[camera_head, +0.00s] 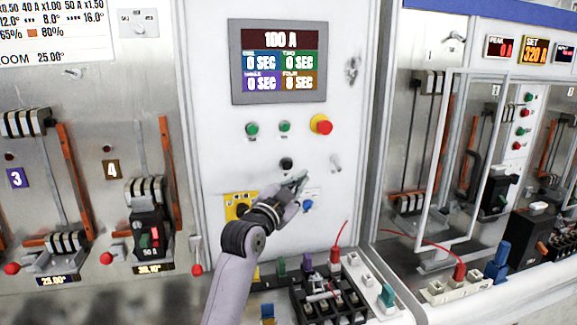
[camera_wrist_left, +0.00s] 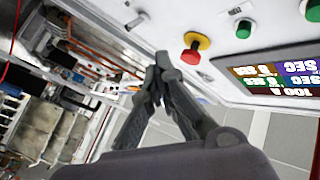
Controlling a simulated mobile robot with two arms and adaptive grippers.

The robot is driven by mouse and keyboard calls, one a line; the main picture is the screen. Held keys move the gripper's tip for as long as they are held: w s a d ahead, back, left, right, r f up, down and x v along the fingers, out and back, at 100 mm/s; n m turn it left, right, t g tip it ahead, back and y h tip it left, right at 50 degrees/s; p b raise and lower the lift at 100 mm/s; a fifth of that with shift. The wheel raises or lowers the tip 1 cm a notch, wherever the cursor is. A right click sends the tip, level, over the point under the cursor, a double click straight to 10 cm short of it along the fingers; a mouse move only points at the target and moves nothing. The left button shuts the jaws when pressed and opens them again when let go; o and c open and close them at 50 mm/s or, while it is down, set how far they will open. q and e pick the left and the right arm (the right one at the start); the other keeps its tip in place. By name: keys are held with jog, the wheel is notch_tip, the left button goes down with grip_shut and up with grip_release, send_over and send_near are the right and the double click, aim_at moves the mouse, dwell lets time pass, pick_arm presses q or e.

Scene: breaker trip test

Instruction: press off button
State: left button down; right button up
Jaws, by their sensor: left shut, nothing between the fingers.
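The white control panel (camera_head: 300,80) carries two green buttons (camera_head: 252,129) and a red mushroom button with a yellow collar (camera_head: 320,125) in a row below the screen. My left gripper (camera_head: 302,178) is shut and empty, in front of the panel, lower than the red button and slightly left of it. In the left wrist view the closed fingertips (camera_wrist_left: 160,66) are beside the red button (camera_wrist_left: 195,46) in the picture, with a gap between them. A green button (camera_wrist_left: 243,29) shows there too. No button label is readable. My right gripper is not in view.
The screen (camera_head: 278,60) reads 100 A. A black knob (camera_head: 286,164) and a yellow-plated switch (camera_head: 238,207) sit near my left arm. Below is a terminal block (camera_head: 330,300) with a red lead. A clear-doored cabinet (camera_head: 440,150) stands right; breakers (camera_head: 149,222) stand left.

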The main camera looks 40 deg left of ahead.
aim_at(287, 165)
pick_arm(q)
jog(key=w+a+b, duration=0.3)
jog(key=w+a, duration=0.3)
jog(key=shift+a, duration=0.35)
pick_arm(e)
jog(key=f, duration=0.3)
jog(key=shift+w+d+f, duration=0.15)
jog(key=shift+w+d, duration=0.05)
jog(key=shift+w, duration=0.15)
pick_arm(q)
jog(key=shift+f, duration=0.1)
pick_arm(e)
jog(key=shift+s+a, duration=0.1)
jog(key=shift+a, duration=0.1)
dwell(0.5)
pick_arm(q)
jog(key=shift+w+a+b, duration=0.25)
jog(key=shift+a+b, duration=0.05)
jog(key=shift+b, duration=0.05)
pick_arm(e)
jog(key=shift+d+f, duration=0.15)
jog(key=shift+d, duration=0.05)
